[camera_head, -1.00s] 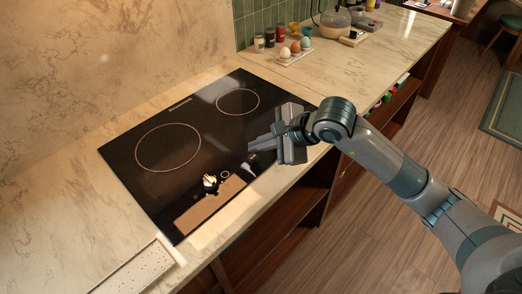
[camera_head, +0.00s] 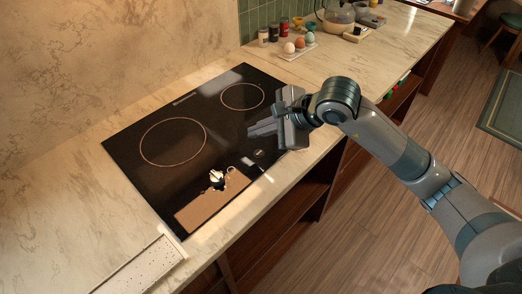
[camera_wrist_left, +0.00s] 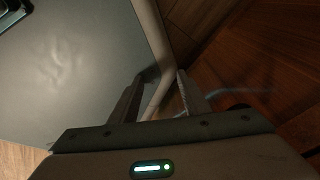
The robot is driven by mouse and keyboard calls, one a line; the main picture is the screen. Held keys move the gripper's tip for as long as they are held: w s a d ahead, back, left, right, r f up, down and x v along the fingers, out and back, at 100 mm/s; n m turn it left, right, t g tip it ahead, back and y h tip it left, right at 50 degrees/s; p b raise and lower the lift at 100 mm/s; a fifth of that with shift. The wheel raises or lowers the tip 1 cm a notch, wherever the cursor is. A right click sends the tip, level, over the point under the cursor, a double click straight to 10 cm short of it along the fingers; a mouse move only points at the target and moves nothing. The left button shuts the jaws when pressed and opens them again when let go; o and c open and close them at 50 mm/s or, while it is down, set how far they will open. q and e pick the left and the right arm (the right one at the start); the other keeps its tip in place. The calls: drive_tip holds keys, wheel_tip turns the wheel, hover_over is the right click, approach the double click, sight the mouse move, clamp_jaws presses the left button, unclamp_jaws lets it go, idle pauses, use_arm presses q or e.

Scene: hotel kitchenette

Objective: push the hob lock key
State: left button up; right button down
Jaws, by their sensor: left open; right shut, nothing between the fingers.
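The hob (camera_head: 205,115) is a black glass plate set in the counter, with two ringed cooking zones. Near its front edge are a small round mark (camera_head: 258,154) and a pale mark beside it (camera_head: 252,164); I cannot tell which mark is the lock key. My right gripper (camera_head: 251,131) is shut and empty, its fingertips over the right part of the hob, just behind the round mark in the picture. I cannot tell whether they touch the glass. My left gripper (camera_wrist_left: 158,88) is open and empty in the left wrist view; it does not show in the head view.
A brown patch (camera_head: 205,208) with a small white-and-black thing (camera_head: 217,180) shows on the hob's front. A speckled white strip (camera_head: 140,268) lies at front left. Eggs (camera_head: 299,43) in a holder and jars (camera_head: 274,34) stand behind right. Counter (camera_head: 70,215) left of the hob is clear.

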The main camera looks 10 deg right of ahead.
use_arm(q)
drive_tip(key=shift+w+f, duration=0.15)
drive_tip(key=shift+f, duration=0.15)
drive_tip(key=c, duration=1)
drive_tip(key=shift+d, duration=0.1)
drive_tip(key=shift+s+d+r, duration=0.1)
drive_tip(key=shift+s, duration=0.1)
